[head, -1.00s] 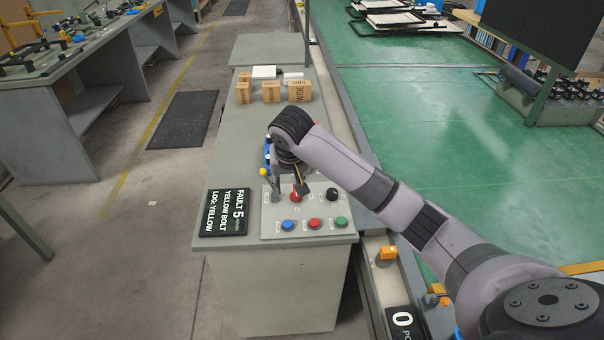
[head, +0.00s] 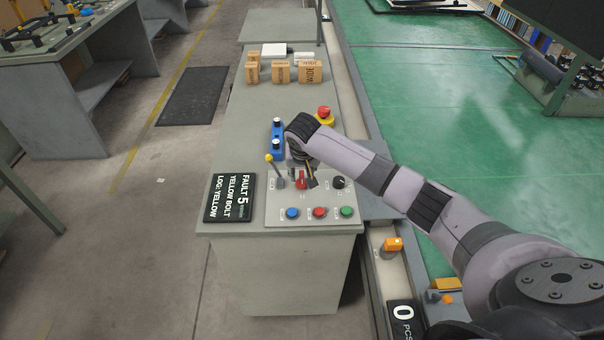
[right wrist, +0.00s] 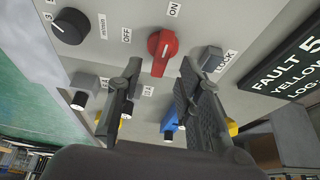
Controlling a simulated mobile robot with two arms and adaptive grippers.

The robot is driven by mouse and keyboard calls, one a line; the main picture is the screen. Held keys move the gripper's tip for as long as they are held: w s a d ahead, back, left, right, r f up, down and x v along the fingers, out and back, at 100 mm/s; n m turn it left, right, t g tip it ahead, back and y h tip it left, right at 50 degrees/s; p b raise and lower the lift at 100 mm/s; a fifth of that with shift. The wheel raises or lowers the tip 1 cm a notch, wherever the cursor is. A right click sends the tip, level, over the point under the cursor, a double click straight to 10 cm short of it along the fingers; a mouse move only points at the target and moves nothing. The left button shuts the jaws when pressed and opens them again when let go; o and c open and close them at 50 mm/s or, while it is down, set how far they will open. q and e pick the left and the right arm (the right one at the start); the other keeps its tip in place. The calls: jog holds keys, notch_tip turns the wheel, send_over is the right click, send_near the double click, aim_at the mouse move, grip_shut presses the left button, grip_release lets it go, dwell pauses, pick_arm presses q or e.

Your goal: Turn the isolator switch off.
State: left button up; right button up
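The isolator switch is a red rotary knob (head: 301,181) in the upper middle of the grey control panel (head: 272,212). In the right wrist view the red knob (right wrist: 161,52) has its handle pointing roughly toward the ON label (right wrist: 174,9); the OFF label (right wrist: 127,35) is to its left. My right gripper (head: 307,177) is over the panel at the knob. In the right wrist view the right gripper (right wrist: 160,66) is open, one finger on each side of the knob, with gaps visible. Contact cannot be made out. My left gripper is out of view.
Blue (head: 292,213), red (head: 319,212) and green (head: 346,211) buttons sit in front. Behind are a blue box (head: 277,140) and a red mushroom button (head: 324,112). A black fault sign (head: 230,198) lies left.

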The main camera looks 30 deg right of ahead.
aim_at(302, 176)
jog(key=shift+x, duration=1.6)
jog(key=shift+r, duration=0.1)
jog(key=shift+c, duration=0.5)
grip_shut()
